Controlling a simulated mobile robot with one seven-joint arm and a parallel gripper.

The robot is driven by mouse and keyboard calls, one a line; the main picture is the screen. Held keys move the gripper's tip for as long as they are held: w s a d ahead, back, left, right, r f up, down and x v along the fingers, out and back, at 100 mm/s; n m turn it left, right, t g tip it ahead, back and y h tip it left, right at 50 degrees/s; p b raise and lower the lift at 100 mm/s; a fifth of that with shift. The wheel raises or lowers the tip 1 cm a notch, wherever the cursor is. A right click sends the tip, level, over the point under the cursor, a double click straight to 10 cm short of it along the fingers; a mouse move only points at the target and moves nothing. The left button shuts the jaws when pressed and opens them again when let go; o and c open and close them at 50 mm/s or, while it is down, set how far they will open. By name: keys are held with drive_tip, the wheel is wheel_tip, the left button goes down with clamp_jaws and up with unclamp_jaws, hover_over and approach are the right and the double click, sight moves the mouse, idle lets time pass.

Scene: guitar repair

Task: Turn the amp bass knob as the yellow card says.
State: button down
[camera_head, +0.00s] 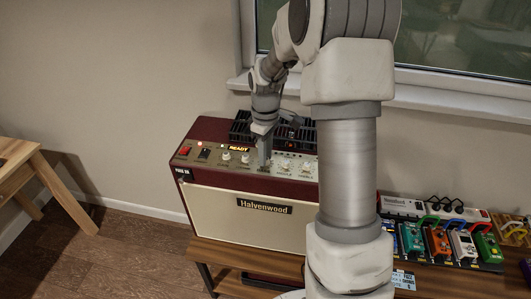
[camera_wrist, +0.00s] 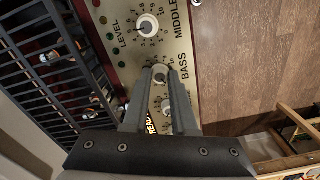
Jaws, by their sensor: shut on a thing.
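The amp (camera_head: 225,212) is a dark red cabinet with a cream front and a cream control panel on top. In the wrist view the bass knob (camera_wrist: 160,73), beside the printed word BASS, sits between the tips of my gripper (camera_wrist: 160,72). My gripper is shut on that knob. In the head view my gripper (camera_head: 265,166) reaches down onto the panel and hides the bass knob. The exact pointer setting is hard to read. I cannot make out a yellow card in either view.
The middle knob (camera_wrist: 148,25) is close beside the bass knob. A black grille (camera_wrist: 50,75) runs along the panel's back. An amber READY display (camera_head: 239,149) is lit. Several effect pedals (camera_head: 437,243) stand on the bench to the right. A blue card (camera_head: 403,279) lies in front of them.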

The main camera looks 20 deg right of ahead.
drive_tip(key=shift+n, duration=0.4)
drive_tip(key=c, duration=0.7)
unclamp_jaws()
wheel_tip(320, 180, up, 18)
drive_tip(key=shift+f+p, duration=0.25)
drive_tip(key=shift+p, duration=0.2)
drive_tip(key=s+a+r+m+t, duration=0.4)
drive_tip(key=s+a, duration=0.3)
drive_tip(key=s, duration=0.5)
drive_tip(key=s+a+m, duration=0.1)
drive_tip(key=s, duration=0.3)
drive_tip(key=s+a+f+m+t, duration=0.1)
drive_tip(key=s, duration=0.2)
drive_tip(key=s+a+m, duration=0.1)
drive_tip(key=s+m, duration=0.1)
drive_tip(key=s, duration=0.2)
drive_tip(key=shift+s+f+t, duration=0.3)
drive_tip(key=shift+f, duration=0.1)
